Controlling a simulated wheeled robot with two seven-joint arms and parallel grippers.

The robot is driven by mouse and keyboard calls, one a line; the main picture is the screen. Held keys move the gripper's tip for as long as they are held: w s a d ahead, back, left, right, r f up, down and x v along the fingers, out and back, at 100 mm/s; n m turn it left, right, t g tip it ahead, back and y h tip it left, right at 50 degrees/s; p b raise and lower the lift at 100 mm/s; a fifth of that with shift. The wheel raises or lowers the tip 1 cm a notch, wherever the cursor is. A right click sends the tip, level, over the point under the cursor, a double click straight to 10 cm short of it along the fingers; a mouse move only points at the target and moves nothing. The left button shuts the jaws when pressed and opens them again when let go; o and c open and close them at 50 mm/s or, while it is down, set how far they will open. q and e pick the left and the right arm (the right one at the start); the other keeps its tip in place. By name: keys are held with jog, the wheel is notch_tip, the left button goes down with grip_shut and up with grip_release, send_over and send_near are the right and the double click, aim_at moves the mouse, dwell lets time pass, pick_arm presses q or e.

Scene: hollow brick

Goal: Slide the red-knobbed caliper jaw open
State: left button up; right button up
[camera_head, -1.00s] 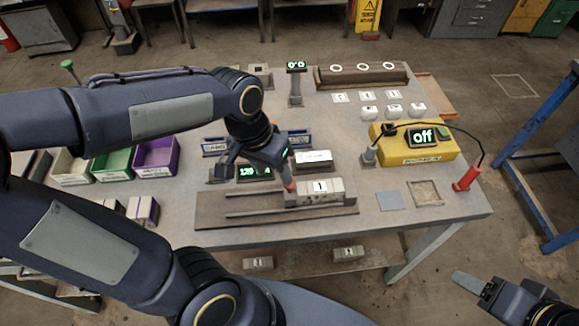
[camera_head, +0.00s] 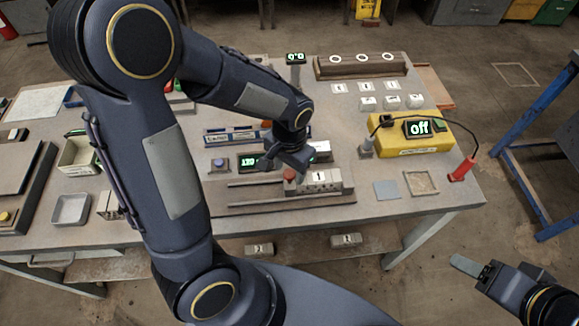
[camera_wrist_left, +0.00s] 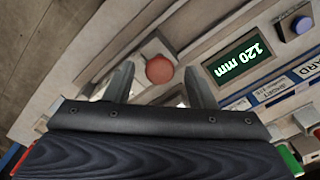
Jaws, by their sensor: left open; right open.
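The caliper (camera_head: 250,205) is a grey base with long rails on the table. Its jaw has a red knob (camera_head: 289,174) and sits against the left end of a grey block labelled 1 (camera_head: 320,179). The display (camera_wrist_left: 238,62) reads 120 mm in the left wrist view. My left gripper (camera_head: 285,165) is open just above the knob. In the left wrist view the red knob (camera_wrist_left: 159,69) shows between its two fingers, with a gap on each side. My right gripper (camera_head: 468,269) is open and empty off the table, at lower right.
A blue-purple button (camera_head: 220,163) stands left of the display. A yellow box (camera_head: 425,140) reading "off" has a cable to a red plug (camera_head: 462,170). A small open bin (camera_head: 78,157) and a grey tray (camera_head: 71,209) are at left. The rails left of the knob look clear.

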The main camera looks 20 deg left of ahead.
pick_arm(q)
grip_shut()
jog(key=s+a, duration=0.3)
jog(key=a, duration=0.2)
dwell(0.4)
jog(key=shift+a, duration=0.1)
grip_release()
notch_tip(320, 180, up, 8)
dwell(0.6)
